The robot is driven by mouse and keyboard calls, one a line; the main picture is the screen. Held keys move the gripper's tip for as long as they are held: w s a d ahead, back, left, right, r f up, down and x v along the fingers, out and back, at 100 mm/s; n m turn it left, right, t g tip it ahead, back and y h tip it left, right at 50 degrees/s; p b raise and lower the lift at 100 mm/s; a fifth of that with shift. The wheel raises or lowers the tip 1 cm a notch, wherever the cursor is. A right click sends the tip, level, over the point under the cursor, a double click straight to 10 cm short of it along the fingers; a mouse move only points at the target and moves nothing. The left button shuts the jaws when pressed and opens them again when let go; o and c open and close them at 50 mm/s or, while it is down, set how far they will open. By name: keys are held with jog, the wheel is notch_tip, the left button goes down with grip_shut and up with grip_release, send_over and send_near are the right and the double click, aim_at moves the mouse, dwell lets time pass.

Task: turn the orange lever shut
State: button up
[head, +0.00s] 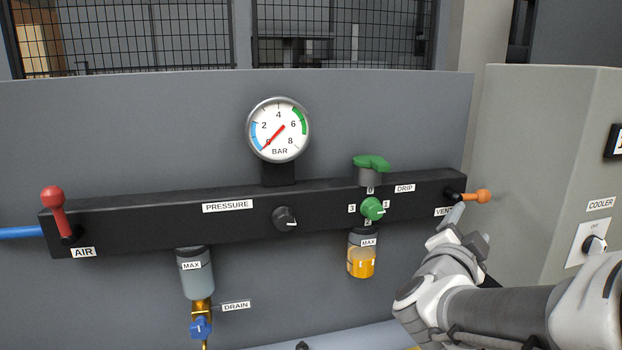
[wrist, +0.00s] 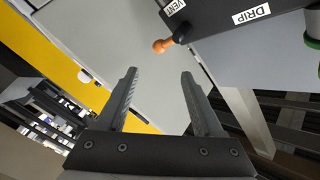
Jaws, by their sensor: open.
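The orange lever (head: 482,196) sticks out to the right from the right end of the black manifold bar, by the VENT label. It also shows in the wrist view (wrist: 162,46), beyond the fingertips and a little above the gap between them. My gripper (head: 466,226) is just below the lever in the head view, apart from it as far as I can tell. In the wrist view my gripper (wrist: 160,75) has its two fingers spread with nothing between them. The lever's pivot is a dark stub at the bar's end.
The black bar (head: 335,212) carries a red AIR lever (head: 53,205), a gauge (head: 278,130) reading near 0, a black PRESSURE knob (head: 285,218) and green DRIP controls (head: 373,209). Two bowls hang below. A grey COOLER cabinet (head: 545,150) stands close on the right.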

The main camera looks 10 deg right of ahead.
aim_at(482, 198)
jog(key=p+x, duration=0.5)
jog(key=p, duration=0.4)
jog(key=shift+r+p, duration=0.2)
jog(key=shift+p, duration=0.15)
jog(key=p+x, duration=0.1)
jog(key=x, duration=0.2)
jog(key=p+x, duration=0.2)
jog(key=x, duration=0.2)
jog(key=p+x, duration=0.2)
jog(key=x, duration=0.2)
jog(key=shift+w+d+f, duration=0.15)
jog(key=shift+d+f, duration=0.05)
jog(key=shift+f, duration=0.05)
grip_shut()
